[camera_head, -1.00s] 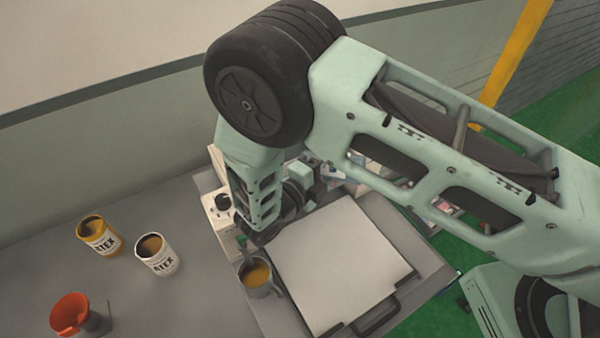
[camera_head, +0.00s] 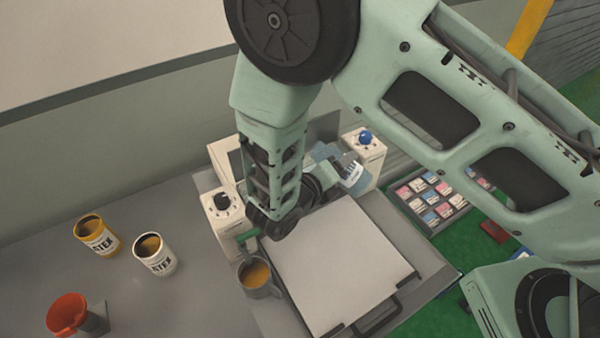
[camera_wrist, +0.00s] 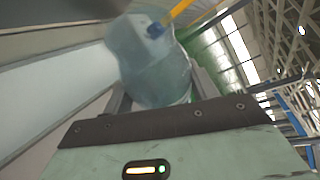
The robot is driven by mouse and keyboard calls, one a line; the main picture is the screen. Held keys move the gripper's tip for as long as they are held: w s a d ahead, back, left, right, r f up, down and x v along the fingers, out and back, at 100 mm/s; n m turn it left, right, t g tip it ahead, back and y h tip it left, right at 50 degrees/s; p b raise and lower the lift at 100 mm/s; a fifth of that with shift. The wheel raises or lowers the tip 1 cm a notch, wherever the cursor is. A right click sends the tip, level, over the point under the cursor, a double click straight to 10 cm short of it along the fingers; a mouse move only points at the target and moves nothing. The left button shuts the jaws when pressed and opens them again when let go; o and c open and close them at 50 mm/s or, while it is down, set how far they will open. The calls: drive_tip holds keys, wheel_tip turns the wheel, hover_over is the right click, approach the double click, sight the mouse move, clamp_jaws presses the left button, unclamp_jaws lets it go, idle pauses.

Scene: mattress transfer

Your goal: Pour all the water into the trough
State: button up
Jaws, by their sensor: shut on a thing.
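A clear bluish water jug (camera_head: 350,172) with a white label shows behind my wrist in the head view, between two white knob boxes. It looks tilted. In the wrist view the jug (camera_wrist: 152,65) fills the space between the fingers. My gripper (camera_wrist: 160,98) is shut on it. In the head view my forearm and wrist hide the fingers and part of the jug. I cannot clearly make out the trough or the water level; a dark grey surface shows behind the wrist.
A flat white panel (camera_head: 335,262) with a dark handle lies in front of my wrist. A mug (camera_head: 256,278) of orange-brown liquid stands at its left. Yellow (camera_head: 97,236) and white (camera_head: 154,253) cans and a red funnel-like cup (camera_head: 68,313) stand further left. A black-knob box (camera_head: 222,212) and a blue-knob box (camera_head: 364,150) flank the jug.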

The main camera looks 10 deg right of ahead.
sight(347, 176)
drive_tip(key=shift+w+a+r+m+y, duration=0.1)
drive_tip(key=shift+a+r+m+y, duration=0.1)
drive_tip(key=shift+r+m+y, duration=0.45)
wheel_tip(347, 176, down, 2)
drive_tip(key=m+b, duration=0.1)
drive_tip(key=b, duration=0.2)
drive_tip(key=shift+m+y, duration=0.25)
drive_tip(key=shift+s+d+r+m+t+y+b, duration=0.2)
drive_tip(key=shift+d+m+t+y+b, duration=0.2)
drive_tip(key=shift+m+b, duration=0.2)
drive_tip(key=b, duration=0.1)
drive_tip(key=f+m+b, duration=0.1)
drive_tip(key=b, duration=0.1)
drive_tip(key=shift+s+d+f+y, duration=0.15)
drive_tip(key=shift+d+f+y, duration=0.15)
drive_tip(key=shift+y, duration=0.1)
drive_tip(key=m+b, duration=0.1)
drive_tip(key=b, duration=0.1)
drive_tip(key=m+y+b, duration=0.1)
drive_tip(key=b, duration=0.1)
drive_tip(key=d+t+b, duration=0.1)
drive_tip(key=b, duration=0.2)
drive_tip(key=shift+s+f+m+y, duration=0.25)
drive_tip(key=shift+s+m+y, duration=0.05)
drive_tip(key=shift+m+y, duration=0.1)
drive_tip(key=shift+r, duration=0.15)
